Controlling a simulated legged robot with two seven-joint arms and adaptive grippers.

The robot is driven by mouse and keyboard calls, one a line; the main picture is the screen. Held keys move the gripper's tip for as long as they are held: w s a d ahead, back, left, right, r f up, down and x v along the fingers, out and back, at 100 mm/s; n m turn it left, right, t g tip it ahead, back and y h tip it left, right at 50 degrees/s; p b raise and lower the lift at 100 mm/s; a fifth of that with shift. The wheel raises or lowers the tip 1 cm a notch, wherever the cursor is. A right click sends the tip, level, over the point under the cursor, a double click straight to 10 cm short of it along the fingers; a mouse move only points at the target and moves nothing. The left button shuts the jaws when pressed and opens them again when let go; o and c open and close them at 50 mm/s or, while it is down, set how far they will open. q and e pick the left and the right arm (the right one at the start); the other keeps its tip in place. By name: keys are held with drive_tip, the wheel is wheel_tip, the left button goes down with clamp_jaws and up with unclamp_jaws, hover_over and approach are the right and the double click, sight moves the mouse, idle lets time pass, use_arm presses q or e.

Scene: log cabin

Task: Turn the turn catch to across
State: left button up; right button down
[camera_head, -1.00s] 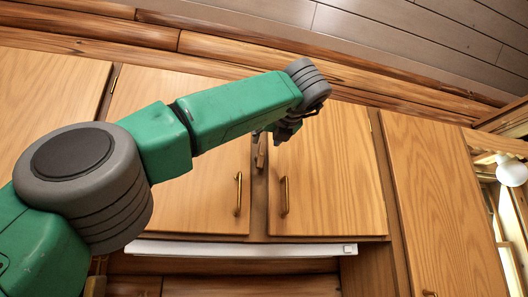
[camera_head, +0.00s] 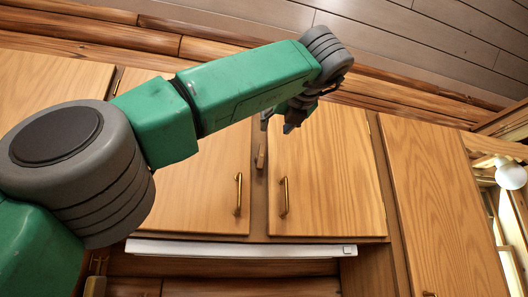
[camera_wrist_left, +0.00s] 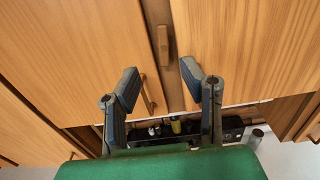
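The turn catch (camera_head: 260,157) is a small wooden bar on the strip between the two middle cabinet doors. It stands roughly upright, along the gap, and also shows in the left wrist view (camera_wrist_left: 163,45). My left gripper (camera_head: 280,124) is above and to the right of the catch in the head view. In the wrist view its two fingers (camera_wrist_left: 163,80) are spread apart with nothing between them, and the catch lies beyond their tips, apart from them. My right gripper is not in view.
The left door (camera_head: 205,190) and right door (camera_head: 330,180) appear shut, with upright bar handles (camera_head: 239,194) and (camera_head: 284,196) below the catch. A white hood edge (camera_head: 240,249) runs under the doors. A lamp (camera_head: 510,174) hangs far right.

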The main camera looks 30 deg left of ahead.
use_arm(q)
drive_tip(key=shift+b+v, duration=0.3)
drive_tip(key=shift+v, duration=1.65)
drive_tip(key=v, duration=1.2)
drive_tip(key=shift+w, duration=0.1)
